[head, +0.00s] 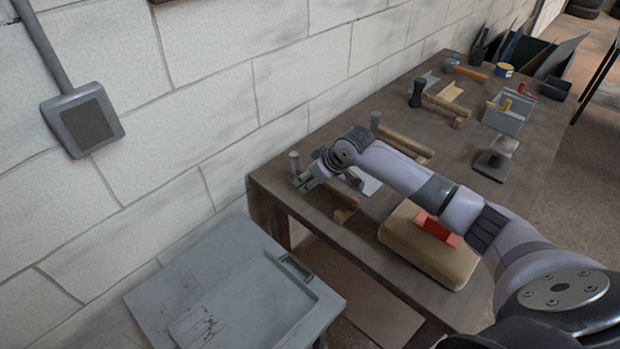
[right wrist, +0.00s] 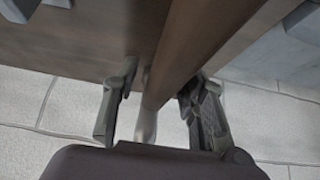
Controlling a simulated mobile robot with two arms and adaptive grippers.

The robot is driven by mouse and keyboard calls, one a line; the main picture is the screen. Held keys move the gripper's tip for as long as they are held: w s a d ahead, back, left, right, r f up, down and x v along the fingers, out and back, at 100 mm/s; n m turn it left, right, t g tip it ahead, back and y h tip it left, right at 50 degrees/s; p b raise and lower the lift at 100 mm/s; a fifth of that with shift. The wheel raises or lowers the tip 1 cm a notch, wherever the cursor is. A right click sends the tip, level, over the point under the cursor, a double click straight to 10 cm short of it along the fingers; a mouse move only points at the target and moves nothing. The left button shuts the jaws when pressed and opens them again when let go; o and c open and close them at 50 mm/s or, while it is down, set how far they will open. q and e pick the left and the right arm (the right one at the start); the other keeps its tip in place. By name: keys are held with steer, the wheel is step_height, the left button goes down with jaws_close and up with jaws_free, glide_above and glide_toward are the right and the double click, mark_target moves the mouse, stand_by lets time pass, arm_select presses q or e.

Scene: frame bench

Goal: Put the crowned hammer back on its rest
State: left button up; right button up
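In the right wrist view, the fingers of my right gripper (right wrist: 160,108) stand apart on both sides of a brown shaft (right wrist: 185,60) and a pale grey cylinder (right wrist: 147,118). A gap shows beside the left finger. My left gripper is not in view.
Other hammers (head: 405,145) (head: 440,103) lie further along the workbench (head: 370,255). A tan block (head: 425,262) with a red piece lies under my right arm. A grey bin (head: 505,121) stands further back. A grey cart (head: 235,295) stands before the block wall.

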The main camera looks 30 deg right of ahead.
mark_target(330, 186)
steer(key=b+v, duration=0.1)
steer(key=v, duration=1)
steer(key=shift+s+r, duration=0.3)
steer(key=shift+r, duration=0.25)
